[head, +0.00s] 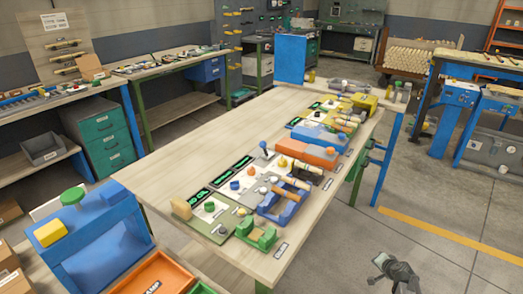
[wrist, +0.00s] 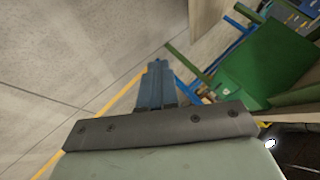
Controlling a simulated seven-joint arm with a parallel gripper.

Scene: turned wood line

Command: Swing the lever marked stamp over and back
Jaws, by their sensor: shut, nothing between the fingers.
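Several coloured machine stations stand in a row on the long wooden table (head: 190,155) in the head view. A small lever with a blue knob (head: 264,146) stands upright on a grey plate near the middle of the row. The labels are too small to read, so I cannot tell which lever is marked stamp. My gripper (head: 379,262) is at the lower right of the head view, over the floor and apart from the table. In the wrist view its fingers (wrist: 155,85) are together with nothing between them.
A blue box with a green button (head: 72,196) and an orange bin (head: 165,275) are at the lower left. A green block (head: 257,235) sits at the table's near corner. Blue-framed benches (head: 460,95) stand at the right. The floor around my gripper is clear.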

